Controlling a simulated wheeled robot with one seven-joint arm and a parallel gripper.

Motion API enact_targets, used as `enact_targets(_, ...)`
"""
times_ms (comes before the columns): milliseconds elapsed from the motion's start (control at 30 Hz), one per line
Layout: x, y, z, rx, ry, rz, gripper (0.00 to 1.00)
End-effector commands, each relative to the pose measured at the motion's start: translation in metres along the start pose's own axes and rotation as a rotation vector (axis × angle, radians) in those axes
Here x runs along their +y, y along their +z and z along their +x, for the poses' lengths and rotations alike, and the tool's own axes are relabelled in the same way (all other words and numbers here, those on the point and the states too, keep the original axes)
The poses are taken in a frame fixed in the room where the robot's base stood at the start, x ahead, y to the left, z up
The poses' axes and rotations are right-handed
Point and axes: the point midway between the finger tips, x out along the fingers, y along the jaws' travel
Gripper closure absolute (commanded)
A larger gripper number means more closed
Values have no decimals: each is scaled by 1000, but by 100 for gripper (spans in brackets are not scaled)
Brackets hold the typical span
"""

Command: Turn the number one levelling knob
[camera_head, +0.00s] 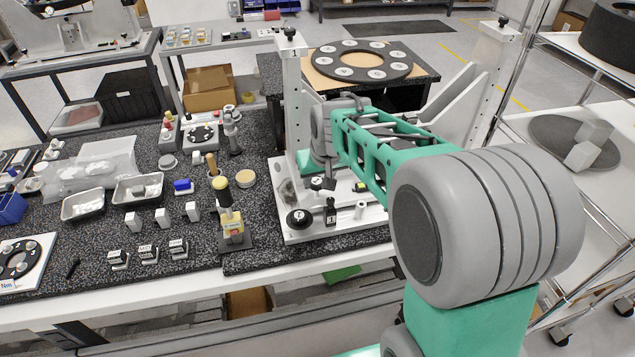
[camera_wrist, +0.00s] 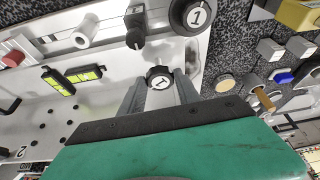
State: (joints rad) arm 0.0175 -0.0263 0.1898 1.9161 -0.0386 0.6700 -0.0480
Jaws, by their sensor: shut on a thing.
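A small black knob with a white cap marked 1 (camera_wrist: 159,78) sits between the two fingers of my gripper (camera_wrist: 160,84) in the wrist view. The fingers are shut on its sides, and its top faces the camera. In the head view my gripper (camera_head: 325,182) is low over the front of the white fixture plate (camera_head: 305,237), and my wrist hides part of that area. A larger black disc, also marked 1 (camera_wrist: 196,14), lies beyond the knob; it shows at the plate's front left corner in the head view (camera_head: 299,218).
A black clamp-like block (camera_wrist: 135,28) stands close beside the knob. A black and yellow bubble level (camera_wrist: 72,79) lies on the plate. White uprights (camera_head: 291,100) flank my arm. A yellow-topped device (camera_head: 232,225) stands left of the plate among several small parts.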

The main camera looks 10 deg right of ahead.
Motion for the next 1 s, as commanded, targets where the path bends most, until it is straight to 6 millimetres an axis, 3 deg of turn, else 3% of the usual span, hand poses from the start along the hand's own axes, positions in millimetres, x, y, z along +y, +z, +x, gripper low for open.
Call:
enact_targets(267,0,0,0,0,-6,-18,100)
enact_targets(300,0,0,0,0,-6,-17,59)
enact_targets(533,0,0,0,0,-6,-16,40)
enact_targets(833,0,0,-3,2,-6,-16,39)
enact_targets(1000,0,-1,-30,8,-5,-16,39)
